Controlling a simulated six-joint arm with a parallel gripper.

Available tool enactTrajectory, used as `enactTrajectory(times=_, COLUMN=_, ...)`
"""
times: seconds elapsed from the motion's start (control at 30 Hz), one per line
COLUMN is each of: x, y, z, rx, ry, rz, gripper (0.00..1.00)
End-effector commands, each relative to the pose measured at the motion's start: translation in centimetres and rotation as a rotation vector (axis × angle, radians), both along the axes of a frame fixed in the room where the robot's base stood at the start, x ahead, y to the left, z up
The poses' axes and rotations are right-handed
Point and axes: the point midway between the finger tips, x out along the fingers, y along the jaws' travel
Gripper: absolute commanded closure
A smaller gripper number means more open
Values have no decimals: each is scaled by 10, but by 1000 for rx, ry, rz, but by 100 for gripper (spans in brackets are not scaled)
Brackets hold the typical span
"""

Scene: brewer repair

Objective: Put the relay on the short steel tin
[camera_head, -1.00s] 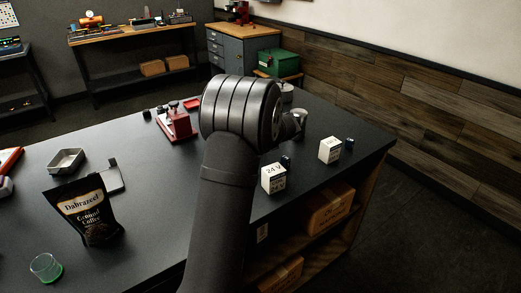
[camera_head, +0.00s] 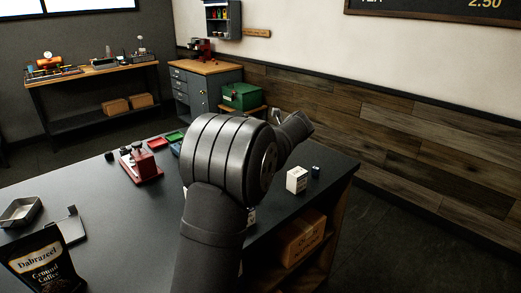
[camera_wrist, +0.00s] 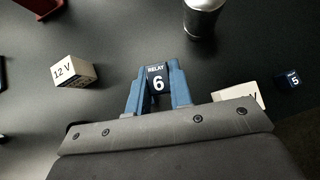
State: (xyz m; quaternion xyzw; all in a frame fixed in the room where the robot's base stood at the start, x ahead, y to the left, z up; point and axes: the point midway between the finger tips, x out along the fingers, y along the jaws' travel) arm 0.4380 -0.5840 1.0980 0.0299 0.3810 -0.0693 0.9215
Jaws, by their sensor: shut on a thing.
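In the head view my arm hides the gripper and the relay.
A white 12 V box (camera_wrist: 74,71) stands left of the gripper. Another white box (camera_wrist: 240,97) and a dark cube marked 5 (camera_wrist: 289,79) are on the right. The head view shows a red device (camera_head: 141,165), a shallow metal tray (camera_head: 20,212) and a coffee bag (camera_head: 43,262).

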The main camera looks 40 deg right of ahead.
Motion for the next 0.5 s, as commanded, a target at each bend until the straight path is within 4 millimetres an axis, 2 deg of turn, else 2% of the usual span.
enactTrajectory(times=0.03, x=3, y=-16, z=9, rx=-4, ry=-1, rz=-18, gripper=100)
enactTrajectory(times=0.2, x=7, y=-60, z=38, rx=-4, ry=1, rz=-91, gripper=100)
enactTrajectory(times=0.33, x=7, y=-87, z=58, rx=-4, ry=1, rz=-146, gripper=100)
enactTrajectory(times=0.5, x=5, y=-110, z=77, rx=-5, ry=1, rz=-205, gripper=100)
